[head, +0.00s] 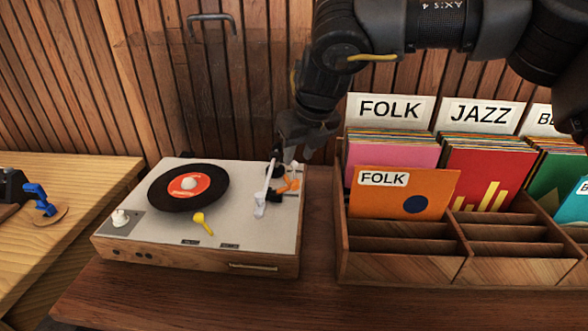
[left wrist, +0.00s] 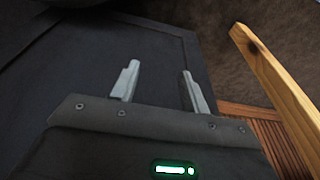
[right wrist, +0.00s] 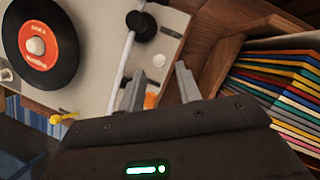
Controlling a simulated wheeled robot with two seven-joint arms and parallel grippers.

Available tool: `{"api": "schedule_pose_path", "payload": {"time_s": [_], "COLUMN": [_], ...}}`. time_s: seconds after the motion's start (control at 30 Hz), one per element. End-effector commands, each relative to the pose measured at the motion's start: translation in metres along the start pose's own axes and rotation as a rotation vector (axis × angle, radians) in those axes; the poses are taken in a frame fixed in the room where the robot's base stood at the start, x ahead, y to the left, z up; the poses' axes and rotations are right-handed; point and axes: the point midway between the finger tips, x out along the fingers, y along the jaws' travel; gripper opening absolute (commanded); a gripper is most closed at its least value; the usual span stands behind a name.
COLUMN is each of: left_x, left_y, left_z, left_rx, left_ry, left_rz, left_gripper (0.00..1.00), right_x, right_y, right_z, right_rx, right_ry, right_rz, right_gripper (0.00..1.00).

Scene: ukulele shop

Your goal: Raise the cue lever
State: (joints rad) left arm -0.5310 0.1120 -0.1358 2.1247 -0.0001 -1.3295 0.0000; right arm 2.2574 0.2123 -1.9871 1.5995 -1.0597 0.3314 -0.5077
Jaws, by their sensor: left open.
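The turntable (head: 225,225) has a white top and wooden sides. A black record (head: 168,203) with an orange label lies on its platter. The white tonearm (head: 265,185) is right of the record; in the right wrist view it also shows (right wrist: 122,65). A small orange lever (head: 289,185) stands beside the tonearm; a yellow lever (head: 203,223) is near the front. Which is the cue lever is unlabelled. My right gripper (head: 291,156) is over the right rear corner, partly hiding the tonearm base. In the right wrist view its fingers are apart, with orange (right wrist: 151,97) between them. My left gripper (left wrist: 158,70) is open and empty.
A wooden record crate (head: 395,267) with FOLK and JAZZ dividers stands close right of the turntable, near my right gripper. A side table (head: 75,190) holds a blue item (head: 38,198).

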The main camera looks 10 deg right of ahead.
Motion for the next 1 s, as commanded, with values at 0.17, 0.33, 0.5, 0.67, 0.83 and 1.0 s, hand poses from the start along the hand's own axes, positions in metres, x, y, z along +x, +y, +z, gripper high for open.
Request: {"api": "schedule_pose_path", "payload": {"time_s": [0.17,0.33,0.5,0.67,0.83,1.0], "left_x": [-0.008,-0.011,-0.012,-0.012,-0.012,-0.012], "left_y": [-0.001,-0.002,-0.002,-0.002,-0.002,-0.001], "left_z": [-0.006,-0.007,-0.006,-0.004,-0.004,-0.004], "left_rx": [-0.001,-0.002,-0.002,-0.002,-0.002,-0.001], "left_ry": [0.020,0.019,0.018,0.015,0.014,0.015], "left_rz": [-0.002,-0.003,-0.004,-0.003,-0.003,-0.003], "left_gripper": [0.45,0.45,0.45,0.45,0.45,0.45], "right_x": [0.034,0.053,0.061,0.061,0.061,0.061], "right_y": [-0.001,-0.001,0.000,-0.001,-0.001,-0.001], "right_z": [-0.002,-0.001,-0.001,-0.001,-0.001,-0.001], "right_rx": [0.002,0.002,0.002,0.002,0.002,0.002], "right_ry": [0.003,0.001,-0.001,-0.001,-0.001,-0.001], "right_rz": [-0.001,-0.001,0.000,0.000,0.000,0.000], "right_gripper": [0.34,0.34,0.34,0.34,0.23,0.01]}}
